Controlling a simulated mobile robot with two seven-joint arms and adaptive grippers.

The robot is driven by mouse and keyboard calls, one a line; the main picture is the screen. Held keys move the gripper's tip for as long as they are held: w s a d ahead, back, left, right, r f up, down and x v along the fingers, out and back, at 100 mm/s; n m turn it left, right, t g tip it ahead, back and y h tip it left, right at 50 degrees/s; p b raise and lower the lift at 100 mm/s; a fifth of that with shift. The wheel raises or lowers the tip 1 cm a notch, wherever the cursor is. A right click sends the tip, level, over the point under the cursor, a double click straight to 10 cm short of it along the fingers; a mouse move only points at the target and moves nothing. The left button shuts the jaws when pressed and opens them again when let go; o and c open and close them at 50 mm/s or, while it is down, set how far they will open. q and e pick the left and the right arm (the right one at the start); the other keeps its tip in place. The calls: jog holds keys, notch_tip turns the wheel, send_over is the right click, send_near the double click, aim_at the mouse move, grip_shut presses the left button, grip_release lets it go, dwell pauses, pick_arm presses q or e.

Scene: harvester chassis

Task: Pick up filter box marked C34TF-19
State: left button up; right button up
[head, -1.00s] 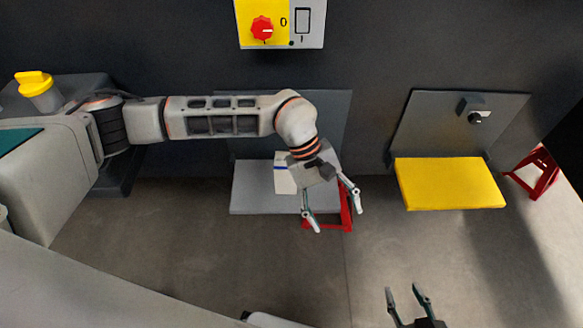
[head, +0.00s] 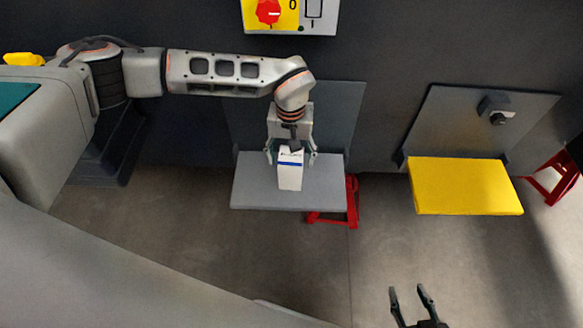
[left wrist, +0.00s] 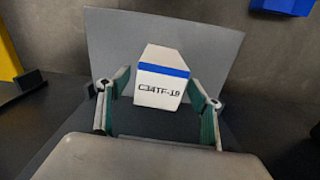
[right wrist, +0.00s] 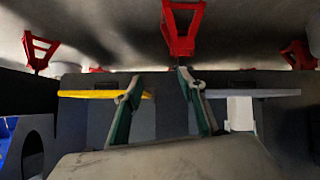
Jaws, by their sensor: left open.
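The filter box (head: 290,176) is white with a blue band and stands on the grey shelf (head: 250,190). In the left wrist view, the box (left wrist: 158,92) shows the mark C34TF-19 on its facing side. My left gripper (head: 291,158) is open at the box, with one finger on each side. In the left wrist view, gaps show between the box and both fingers (left wrist: 157,98). My right gripper (head: 411,292) is open and empty, low in the head view, away from the shelves. Its spread fingers (right wrist: 160,90) also show in the right wrist view.
A yellow shelf (head: 465,187) with a dark knob panel (head: 495,110) behind it is on the right. Red stands (head: 553,178) are near the shelves. A switch panel (head: 310,14) is on the wall above. The floor in front is open.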

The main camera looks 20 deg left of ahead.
pick_arm(q)
jog(key=shift+s+f, duration=0.1)
jog(key=shift+f, duration=1.15)
jog(key=shift+r, duration=0.1)
jog(key=c, duration=1.6)
pick_arm(e)
jog(key=shift+w+a+r, duration=0.15)
jog(key=shift+w+r, duration=0.25)
jog(key=shift+w, duration=0.15)
jog(key=shift+s, duration=0.1)
